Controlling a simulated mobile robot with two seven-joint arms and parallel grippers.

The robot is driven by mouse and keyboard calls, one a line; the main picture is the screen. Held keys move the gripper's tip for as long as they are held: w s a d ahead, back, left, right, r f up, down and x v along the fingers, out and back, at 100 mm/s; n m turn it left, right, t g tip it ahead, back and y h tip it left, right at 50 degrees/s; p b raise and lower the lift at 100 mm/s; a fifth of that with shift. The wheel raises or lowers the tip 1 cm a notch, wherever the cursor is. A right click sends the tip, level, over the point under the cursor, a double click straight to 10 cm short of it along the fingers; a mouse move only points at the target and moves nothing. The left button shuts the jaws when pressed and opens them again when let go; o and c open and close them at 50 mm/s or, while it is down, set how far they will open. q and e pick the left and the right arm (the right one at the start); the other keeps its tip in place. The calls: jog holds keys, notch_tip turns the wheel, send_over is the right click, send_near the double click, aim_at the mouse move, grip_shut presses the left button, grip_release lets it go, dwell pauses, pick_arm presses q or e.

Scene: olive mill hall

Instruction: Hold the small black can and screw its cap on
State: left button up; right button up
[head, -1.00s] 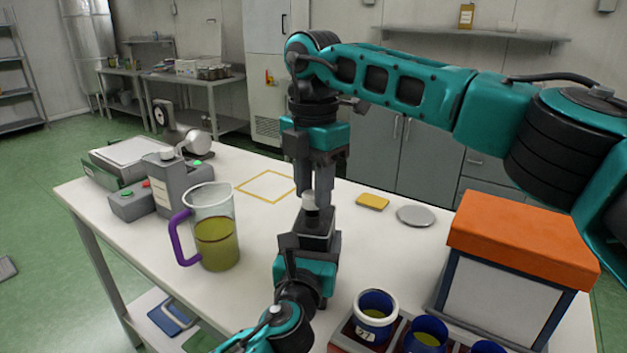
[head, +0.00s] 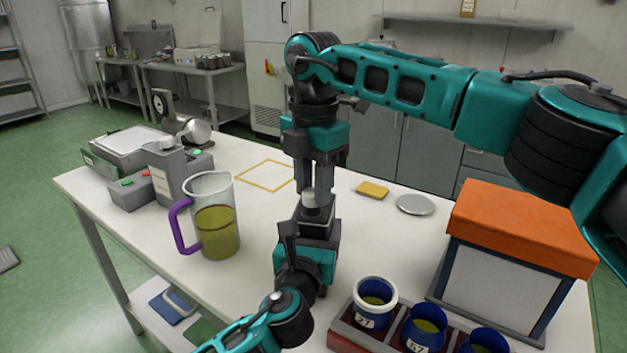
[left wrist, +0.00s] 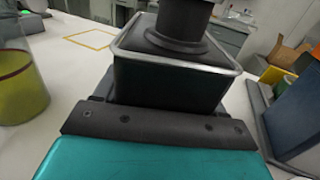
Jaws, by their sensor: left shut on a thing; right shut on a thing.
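The small black can (left wrist: 170,85) has a silver rim and a dark neck. It fills the middle of the left wrist view. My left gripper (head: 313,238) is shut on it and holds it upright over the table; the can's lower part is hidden. A pale round cap (head: 312,198) shows at the top of the can in the head view. My right gripper (head: 314,188) points straight down from above, its fingers shut on the cap. I cannot tell how far the cap sits on the neck's thread.
A measuring jug (head: 212,220) with green oil and a purple handle stands left of the can. An orange-lidded box (head: 515,250) and a rack of blue tins (head: 345,330) are at the right. A yellow square outline marks the table behind.

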jog(key=shift+f, duration=0.55)
pick_arm(q)
grip_shut()
pick_arm(e)
jog(key=m, duration=0.6)
jog(key=shift+m, duration=0.4)
jog(key=m, duration=0.6)
jog(key=shift+s+m, duration=0.1)
jog(key=shift+m, duration=0.3)
jog(key=o, duration=1)
jog(key=shift+r, duration=2.2)
